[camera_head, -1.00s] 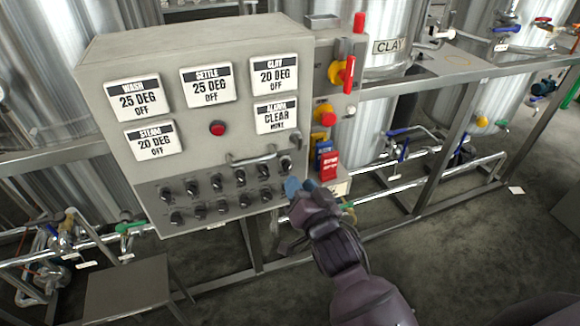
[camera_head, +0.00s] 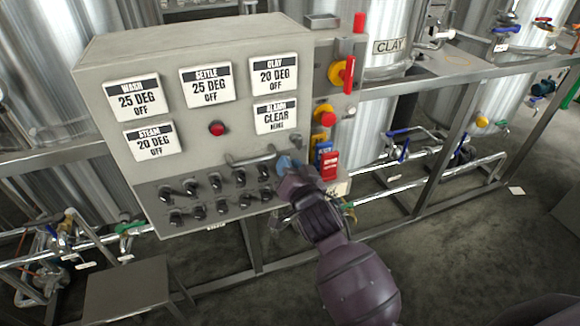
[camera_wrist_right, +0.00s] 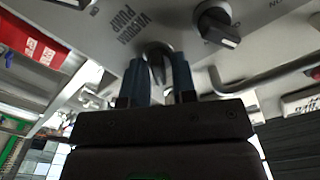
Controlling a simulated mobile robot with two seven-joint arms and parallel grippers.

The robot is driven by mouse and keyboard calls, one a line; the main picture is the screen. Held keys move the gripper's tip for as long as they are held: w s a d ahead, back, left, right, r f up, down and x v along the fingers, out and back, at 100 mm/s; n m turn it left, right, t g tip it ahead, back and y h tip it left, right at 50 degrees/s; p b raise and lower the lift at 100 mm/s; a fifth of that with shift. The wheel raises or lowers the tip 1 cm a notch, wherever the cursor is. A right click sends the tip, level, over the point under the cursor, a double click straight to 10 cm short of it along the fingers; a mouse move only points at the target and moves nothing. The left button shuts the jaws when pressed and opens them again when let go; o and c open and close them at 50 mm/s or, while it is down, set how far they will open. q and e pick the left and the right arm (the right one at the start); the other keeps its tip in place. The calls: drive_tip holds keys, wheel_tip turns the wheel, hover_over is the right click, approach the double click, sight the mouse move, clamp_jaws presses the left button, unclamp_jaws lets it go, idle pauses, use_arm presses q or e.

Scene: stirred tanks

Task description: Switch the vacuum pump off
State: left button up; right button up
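The grey control panel (camera_head: 90,80) fills the left half of the head view. In the right wrist view, the label "VACUUM PUMP" (camera_wrist_right: 125,25) appears upside down on the panel face. My right gripper (camera_head: 284,162) is at the panel's right edge in the head view. In the wrist view its two blue fingers stand apart, one on each side of the lever. I cannot tell whether they touch it. The fingers hide part of the panel in the head view. My left gripper is not in view.
A metal bar handle (camera_head: 250,159) is left of the fingers. Rows of black knobs (camera_head: 215,181) sit below it, and one black knob (camera_wrist_right: 216,26) is close in the wrist view. A red button (camera_head: 328,119) and red tag (camera_head: 328,167) are to the right.

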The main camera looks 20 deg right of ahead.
clamp_jaws()
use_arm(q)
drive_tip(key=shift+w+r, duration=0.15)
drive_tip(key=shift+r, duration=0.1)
use_arm(e)
drive_tip(key=n+p, duration=0.2)
drive_tip(key=n, duration=0.2)
drive_tip(key=n+p, duration=0.2)
drive_tip(key=n, duration=0.2)
drive_tip(key=shift+a+r, duration=0.1)
drive_tip(key=shift+a, duration=0.1)
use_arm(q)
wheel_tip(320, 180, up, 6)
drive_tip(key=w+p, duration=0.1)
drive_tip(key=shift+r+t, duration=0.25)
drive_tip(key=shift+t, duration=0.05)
use_arm(e)
drive_tip(key=shift+a+n, duration=0.1)
drive_tip(key=shift+n, duration=1.9)
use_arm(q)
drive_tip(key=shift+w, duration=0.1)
